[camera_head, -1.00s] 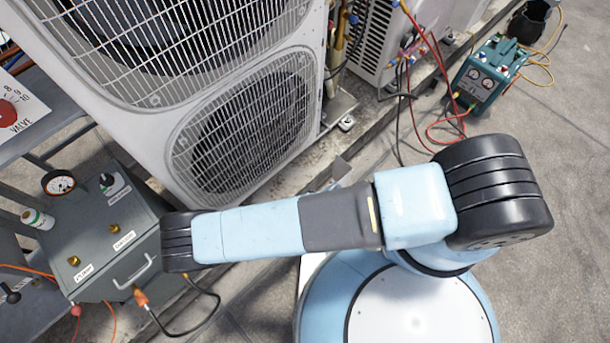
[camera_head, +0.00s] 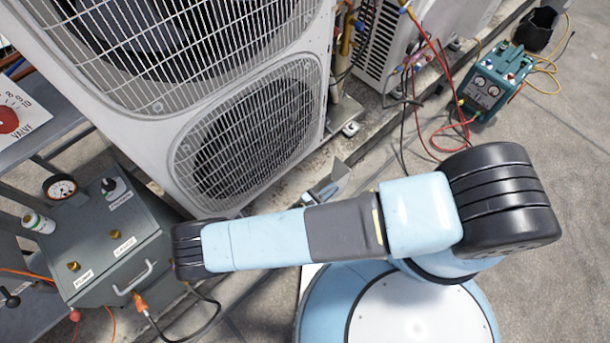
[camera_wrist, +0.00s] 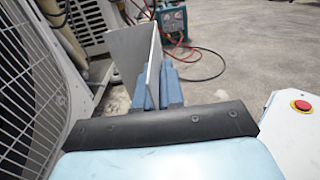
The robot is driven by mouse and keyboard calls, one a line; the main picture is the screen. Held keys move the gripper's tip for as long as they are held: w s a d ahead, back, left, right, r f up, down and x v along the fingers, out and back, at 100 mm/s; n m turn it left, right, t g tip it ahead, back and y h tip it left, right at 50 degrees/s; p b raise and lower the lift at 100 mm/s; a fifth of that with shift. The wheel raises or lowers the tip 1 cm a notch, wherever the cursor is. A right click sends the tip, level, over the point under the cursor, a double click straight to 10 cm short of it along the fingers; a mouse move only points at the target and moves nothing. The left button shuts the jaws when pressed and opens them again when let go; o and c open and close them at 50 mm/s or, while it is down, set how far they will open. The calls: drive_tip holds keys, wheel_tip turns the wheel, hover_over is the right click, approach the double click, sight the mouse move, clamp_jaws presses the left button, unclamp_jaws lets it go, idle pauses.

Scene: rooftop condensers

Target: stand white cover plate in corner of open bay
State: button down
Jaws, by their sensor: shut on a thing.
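My gripper (camera_wrist: 166,88) shows as blue-grey fingers beyond the dark wrist edge in the wrist view. It is shut on the white cover plate (camera_wrist: 153,70), which stands up nearly edge-on there. A pale grey panel (camera_wrist: 130,52) is just left of it; I cannot tell whether it is part of the same plate. In the head view my gripper (camera_head: 322,194) is mostly hidden behind my forearm, with a small grey corner of a panel above it. I cannot clearly make out the open bay; copper pipes (camera_head: 347,35) show beside the large condenser.
The large white condenser (camera_head: 165,140) with fan grilles stands close left of my gripper. A second condenser (camera_head: 385,45) stands behind. A teal gauge unit (camera_head: 492,82) with red and black hoses is at right. A grey valve box (camera_head: 110,235) is at left. Open concrete lies right.

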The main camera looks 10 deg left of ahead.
drive_tip(key=w+a, duration=0.9)
drive_tip(key=a, duration=0.1)
wheel_tip(320, 180, down, 6)
drive_tip(key=shift+a+f, duration=0.25)
drive_tip(key=shift+a, duration=0.05)
drive_tip(key=shift+f, duration=0.15)
drive_tip(key=c, duration=1.3)
unclamp_jaws()
drive_tip(key=shift+o, duration=0.2)
drive_tip(key=shift+f, duration=0.1)
drive_tip(key=v, duration=1.4)
